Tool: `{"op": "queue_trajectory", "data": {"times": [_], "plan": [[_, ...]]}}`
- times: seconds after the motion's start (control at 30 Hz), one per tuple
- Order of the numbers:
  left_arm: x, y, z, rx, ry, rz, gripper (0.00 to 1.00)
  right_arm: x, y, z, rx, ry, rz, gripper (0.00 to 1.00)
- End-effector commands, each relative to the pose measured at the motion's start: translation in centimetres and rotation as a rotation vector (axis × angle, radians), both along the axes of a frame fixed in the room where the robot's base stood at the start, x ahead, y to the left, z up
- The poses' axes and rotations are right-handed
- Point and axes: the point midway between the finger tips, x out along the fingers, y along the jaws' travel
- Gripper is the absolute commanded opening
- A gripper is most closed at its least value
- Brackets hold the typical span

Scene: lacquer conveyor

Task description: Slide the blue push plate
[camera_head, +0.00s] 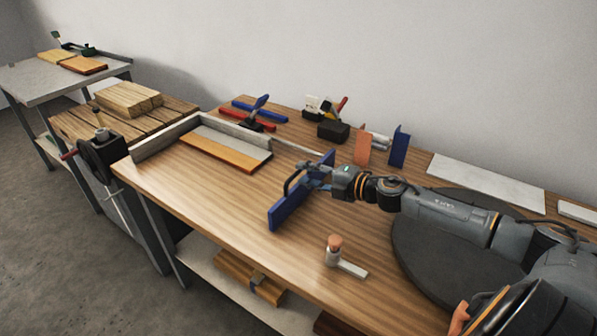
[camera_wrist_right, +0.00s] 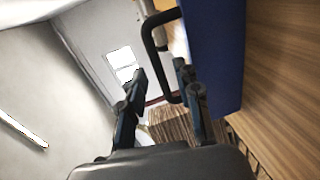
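The blue push plate (camera_head: 284,211) stands on edge on the wooden workbench, running diagonally near the bench's middle. Its black bar handle (camera_head: 291,180) is on the plate's left side. In the right wrist view the plate (camera_wrist_right: 216,55) fills the upper right, with the handle (camera_wrist_right: 150,38) bent out from it. My right gripper (camera_head: 312,178) reaches over the plate from the right. Its fingers (camera_wrist_right: 160,72) are apart, and the handle's lower part lies between them, close to the right finger. Contact with the handle is unclear. My left gripper is not in view.
An orange-edged panel (camera_head: 210,153) lies left of the plate beside a grey metal fence (camera_head: 166,136). Clamps (camera_head: 256,112) and upright orange (camera_head: 363,147) and blue (camera_head: 399,147) pieces stand behind. A small knobbed tool (camera_head: 334,250) is near the front edge. Bare bench lies between panel and plate.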

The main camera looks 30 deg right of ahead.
Motion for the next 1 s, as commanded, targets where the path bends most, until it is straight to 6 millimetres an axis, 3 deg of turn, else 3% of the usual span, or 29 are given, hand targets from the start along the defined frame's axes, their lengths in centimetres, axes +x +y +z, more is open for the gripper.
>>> {"op": "queue_trajectory", "data": {"times": [0.3, 0.7, 0.87, 1.0], "plan": [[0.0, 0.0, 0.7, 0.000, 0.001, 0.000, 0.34, 2.4, 0.9, -0.4, 0.002, -0.001, -0.001, 0.33], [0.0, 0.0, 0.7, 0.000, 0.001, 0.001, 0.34, 2.7, 1.2, -0.6, 0.000, 0.000, 0.001, 0.33], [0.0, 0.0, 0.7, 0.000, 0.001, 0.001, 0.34, 2.7, 1.2, -0.6, 0.000, 0.000, 0.001, 0.02], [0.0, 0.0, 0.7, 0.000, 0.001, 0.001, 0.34, 2.7, 1.2, -0.6, 0.000, 0.001, 0.001, 0.00]]}}
